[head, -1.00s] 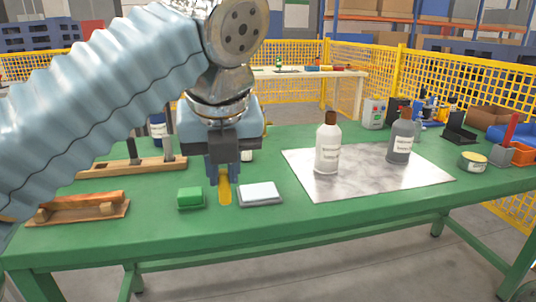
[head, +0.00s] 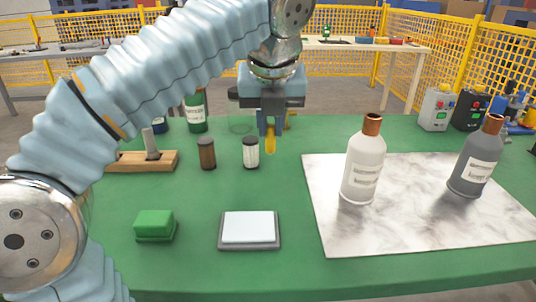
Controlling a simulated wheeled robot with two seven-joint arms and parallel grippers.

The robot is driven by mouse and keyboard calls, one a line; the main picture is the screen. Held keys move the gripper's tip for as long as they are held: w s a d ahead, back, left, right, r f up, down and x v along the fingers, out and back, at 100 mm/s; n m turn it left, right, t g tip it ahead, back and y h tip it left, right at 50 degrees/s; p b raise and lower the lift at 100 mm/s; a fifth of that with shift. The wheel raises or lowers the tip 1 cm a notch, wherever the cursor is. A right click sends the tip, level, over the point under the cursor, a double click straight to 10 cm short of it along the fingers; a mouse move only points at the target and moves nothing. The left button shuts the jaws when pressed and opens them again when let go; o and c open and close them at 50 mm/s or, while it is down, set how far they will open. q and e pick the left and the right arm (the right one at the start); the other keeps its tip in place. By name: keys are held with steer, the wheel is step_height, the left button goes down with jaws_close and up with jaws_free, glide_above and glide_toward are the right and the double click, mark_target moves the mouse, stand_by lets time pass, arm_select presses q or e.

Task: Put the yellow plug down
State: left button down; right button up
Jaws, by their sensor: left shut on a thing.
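The yellow plug (head: 270,142) hangs point down between the fingers of my left gripper (head: 270,126), which is shut on it. The plug is over the green table, just right of a small white jar with a dark lid (head: 251,152). I cannot tell whether its lower end touches the table. The plug's upper part is hidden by the fingers. My right gripper is not in view.
A brown jar (head: 207,154), a wooden rack (head: 150,160) and a green bottle (head: 196,110) stand left. A green block (head: 154,225) and a white pad (head: 249,227) lie in front. White (head: 363,165) and grey (head: 476,160) bottles stand on a marbled sheet (head: 420,225). The green table (head: 200,195) has clear room mid-front.

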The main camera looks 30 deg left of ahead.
arm_select(q)
steer(key=shift+w+a+r+b+x, duration=0.2)
steer(key=shift+b+x, duration=0.25)
steer(key=shift+x, duration=1.45)
steer(key=shift+w+a+r+b+x, duration=0.15)
steer(key=shift+a+b+x, duration=0.25)
steer(key=shift+x, duration=1.5)
steer(key=shift+w+a+r+b+x, duration=0.1)
steer(key=shift+w+a+b+x, duration=0.25)
steer(key=shift+x, duration=1.5)
steer(key=shift+s+d+f, duration=0.1)
steer(key=shift+d, duration=0.05)
steer(key=shift+f, duration=0.15)
steer(key=c, duration=1.3)
jaws_free()
steer(key=shift+c, duration=0.2)
steer(key=shift+r, duration=0.3)
steer(key=p+v, duration=0.3)
steer(key=v, duration=0.8)
steer(key=shift+r, duration=0.4)
